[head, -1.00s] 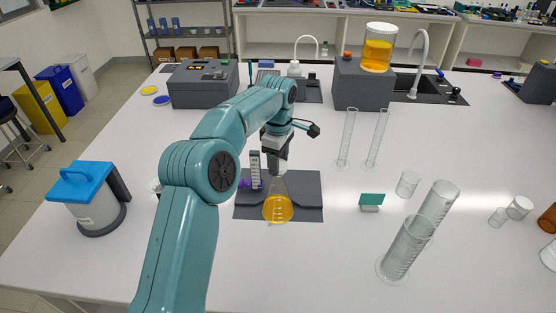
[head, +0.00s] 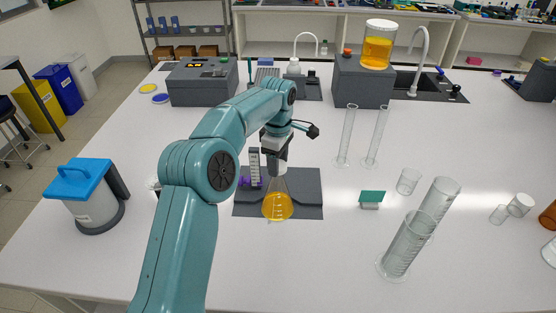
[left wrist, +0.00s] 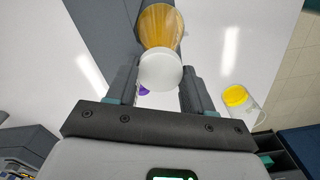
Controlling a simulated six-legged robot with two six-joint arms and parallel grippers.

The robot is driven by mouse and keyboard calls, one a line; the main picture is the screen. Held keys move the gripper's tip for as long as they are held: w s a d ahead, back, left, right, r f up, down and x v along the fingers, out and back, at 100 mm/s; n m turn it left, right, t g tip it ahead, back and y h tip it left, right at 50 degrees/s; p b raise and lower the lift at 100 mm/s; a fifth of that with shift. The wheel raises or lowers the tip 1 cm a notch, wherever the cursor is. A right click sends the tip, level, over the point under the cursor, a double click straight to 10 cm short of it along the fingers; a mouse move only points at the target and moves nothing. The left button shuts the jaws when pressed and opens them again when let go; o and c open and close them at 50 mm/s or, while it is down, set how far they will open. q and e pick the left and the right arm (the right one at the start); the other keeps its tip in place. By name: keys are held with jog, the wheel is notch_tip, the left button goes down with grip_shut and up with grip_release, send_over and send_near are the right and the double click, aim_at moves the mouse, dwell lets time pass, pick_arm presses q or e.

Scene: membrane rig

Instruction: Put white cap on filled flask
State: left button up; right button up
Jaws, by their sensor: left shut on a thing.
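The conical flask (head: 278,207) holds amber liquid and stands upright on a dark grey mat (head: 309,186). My left gripper (head: 277,158) is directly above its neck. In the left wrist view, the white cap (left wrist: 160,69) sits between the fingers of my left gripper (left wrist: 160,88), which is shut on it. The flask's amber body (left wrist: 158,24) shows just beyond the cap there. The cap lines up with the flask's mouth, but I cannot tell whether it is seated. The cap hides the mouth. My right gripper is not in view.
A grey rack with purple parts (head: 253,170) stands close behind the flask. A blue-lidded container (head: 83,190) is at the left. The bench front is clear.

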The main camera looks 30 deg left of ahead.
pick_arm(q)
jog(key=shift+f, duration=0.25)
jog(key=shift+f, duration=0.2)
jog(key=o, duration=1.1)
jog(key=shift+c, duration=0.2)
notch_tip(320, 180, up, 8)
jog(key=shift+f, duration=0.2)
